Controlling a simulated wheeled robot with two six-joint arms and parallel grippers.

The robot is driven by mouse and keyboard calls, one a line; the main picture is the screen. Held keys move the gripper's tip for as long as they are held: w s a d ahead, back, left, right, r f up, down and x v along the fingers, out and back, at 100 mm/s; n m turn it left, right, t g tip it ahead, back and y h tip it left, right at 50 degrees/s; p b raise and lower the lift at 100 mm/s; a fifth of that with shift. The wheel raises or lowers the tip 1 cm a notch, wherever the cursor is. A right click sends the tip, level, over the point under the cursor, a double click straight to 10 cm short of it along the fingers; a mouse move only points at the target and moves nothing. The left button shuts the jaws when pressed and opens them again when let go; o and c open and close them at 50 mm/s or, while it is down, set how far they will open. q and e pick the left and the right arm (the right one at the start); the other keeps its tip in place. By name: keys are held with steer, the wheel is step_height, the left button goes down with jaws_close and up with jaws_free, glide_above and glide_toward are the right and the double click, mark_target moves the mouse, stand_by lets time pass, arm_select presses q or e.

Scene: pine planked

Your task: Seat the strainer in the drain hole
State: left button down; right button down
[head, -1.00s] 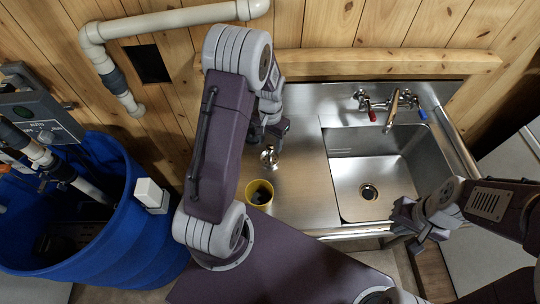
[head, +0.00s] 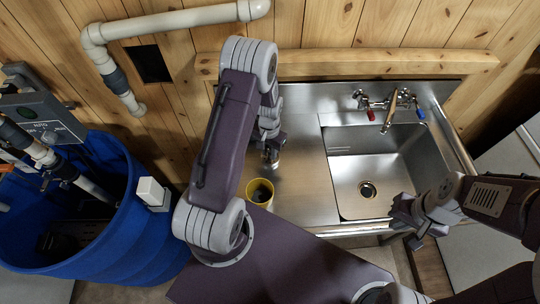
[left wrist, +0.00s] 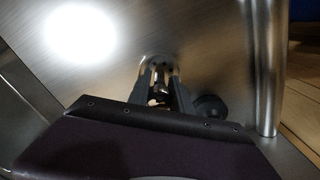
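The strainer (head: 271,163) is a small shiny metal piece on the steel counter, left of the sink. My left gripper (head: 270,150) is down over it and partly hides it. In the left wrist view the fingers of my left gripper (left wrist: 162,80) stand apart on either side of the strainer's metal (left wrist: 158,62); firm contact is not visible. The drain hole (head: 368,189) is a dark ringed opening in the basin floor, with nothing over it. My right gripper (head: 416,216) is near the basin's front right corner and looks empty; its finger gap is unclear.
A yellow cup (head: 260,192) with dark contents stands on the counter just in front of the strainer. The sink basin (head: 352,160) is empty, with a tap (head: 389,112) behind it. A blue barrel (head: 135,235) stands at left.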

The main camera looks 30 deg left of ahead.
arm_select(q)
steer(key=shift+r, duration=0.5)
step_height(320, 180, up, 3)
steer(key=shift+w+r+b, duration=0.1)
steer(key=shift+w+b, duration=0.05)
steer(key=shift+b, duration=0.4)
steer(key=w+d+r+b, duration=0.1)
steer(key=w+d+r, duration=0.5)
steer(key=d, duration=0.3)
steer(key=shift+w+d+r+b, duration=0.25)
steer(key=shift+r+b, duration=0.15)
steer(key=shift+a, duration=0.1)
